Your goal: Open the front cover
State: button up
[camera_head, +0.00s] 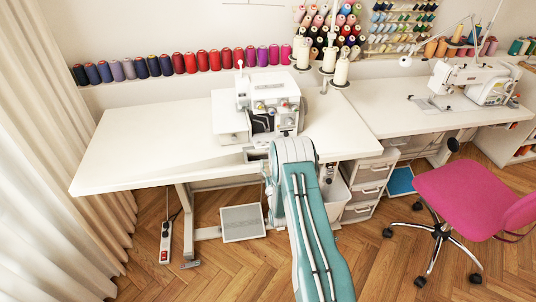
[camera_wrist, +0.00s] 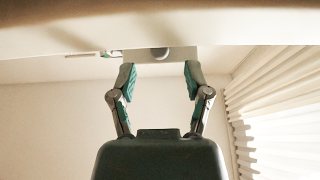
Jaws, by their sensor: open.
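A white sewing machine (camera_head: 268,92) with coloured dials stands on the white table (camera_head: 150,140). The lower part of its front shows a dark area with pale marks; I cannot tell from here how its front cover stands. My arm reaches up to just before the machine's lower right front and hides part of it. In the wrist view my gripper (camera_wrist: 159,76) is open, its two fingers apart with nothing between them. A white block with a dark round knob (camera_wrist: 160,54) lies just beyond the fingertips; whether they touch it is unclear. My fingers are hidden in the head view.
A row of thread spools (camera_head: 165,65) runs along the back wall. Thread cones (camera_head: 341,70) stand behind the machine. A drawer unit (camera_head: 368,180) is below right, with a pink chair (camera_head: 460,190) farther right. The table's left half is clear.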

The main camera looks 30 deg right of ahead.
jog(key=v, duration=0.7)
